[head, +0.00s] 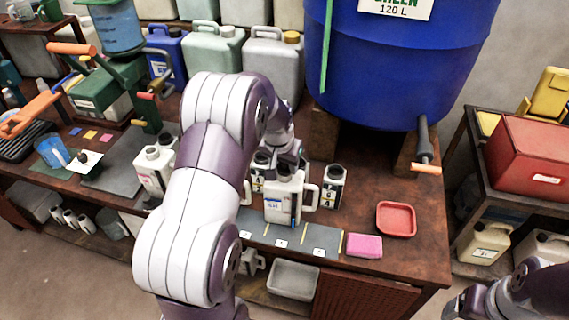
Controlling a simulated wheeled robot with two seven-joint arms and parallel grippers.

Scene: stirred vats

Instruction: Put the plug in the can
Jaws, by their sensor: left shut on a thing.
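A white can (283,205) with a side handle and a blue-and-white label stands on the bench, at the back of a grey strip with marked places. My left gripper (287,166) is right over the can's top, shut on a small dark thing, probably the plug (285,170). The fingers and arm hide most of it. I cannot tell whether the plug sits in the can's mouth or just above it. My right arm shows at the lower right corner; its gripper (456,304) is only partly in view, and its jaws cannot be made out.
Similar cans with dark tops stand behind at left (260,180) and right (334,187); another stands farther left (154,172). A large blue vat (390,75) with a tap (425,145) rises behind. A red tray (396,219) and pink sponge (364,246) lie to the right.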

